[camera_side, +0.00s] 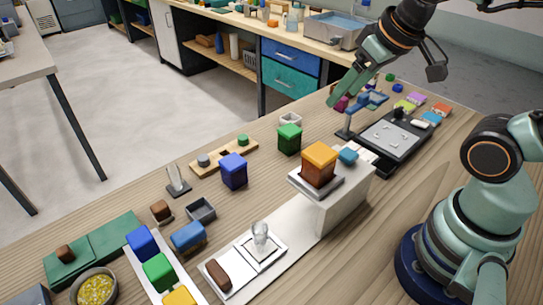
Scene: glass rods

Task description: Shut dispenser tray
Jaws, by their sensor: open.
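A white box-shaped unit (345,203) stands on the wooden table in front of my arm, with an orange-brown block (319,165) on a grey plate on its top. A long pale tray (287,266) extends from its lower left side toward the front. On the tray are a small clear glass (260,236) on a white square and a dark brown piece (218,274). I take this as the dispenser tray, standing out from the unit. My gripper (343,98) is open and raised behind the unit, well apart from the tray.
A blue block (233,171) and a green block (289,139) stand behind the tray. A white rack (135,255) of coloured blocks and a bowl (95,288) are at front left.

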